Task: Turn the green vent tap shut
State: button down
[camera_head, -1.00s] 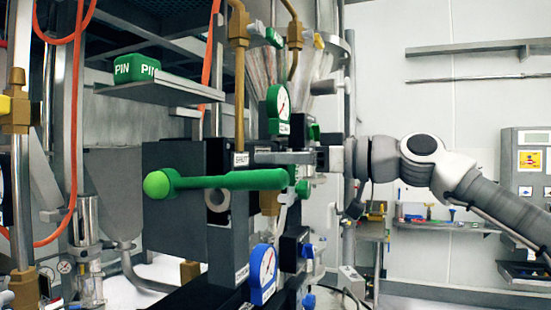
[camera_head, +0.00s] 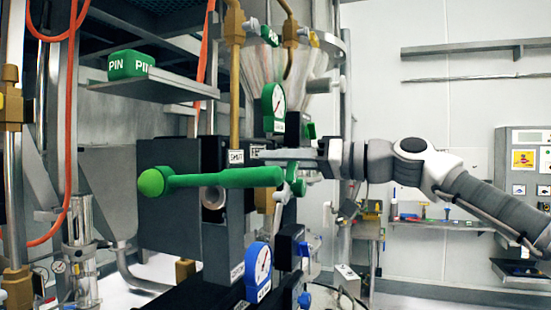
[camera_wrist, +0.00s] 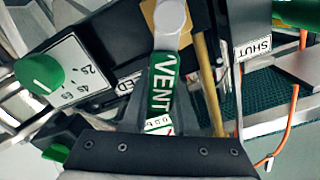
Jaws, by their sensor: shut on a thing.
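The green vent tap (camera_wrist: 160,88), marked VENT, lies between the dark fingers of my gripper (camera_wrist: 165,75) in the wrist view. Its far end meets a pale round cap. My gripper is shut on it. In the head view my gripper (camera_head: 280,157) reaches in from the right, and a bit of green shows at its fingers. A SHUT label (camera_wrist: 255,48) is to the right of the tap in the wrist view. Another label, partly hidden and ending in ED, is on the left. The tap's exact angle is hard to tell in the head view.
A long green lever with a ball end (camera_head: 215,179) lies just below and in front of my gripper. A green gauge (camera_head: 274,107) stands above, a blue gauge (camera_head: 258,268) below. A green dial knob (camera_wrist: 42,73) is left in the wrist view. Brass pipes rise behind.

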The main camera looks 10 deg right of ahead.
jog(key=shift+w+d, duration=0.1)
dwell(0.4)
jog(key=c, duration=0.7)
grip_release()
jog(key=shift+d, duration=0.1)
jog(key=b+v, duration=0.2)
jog(key=v, duration=1.5)
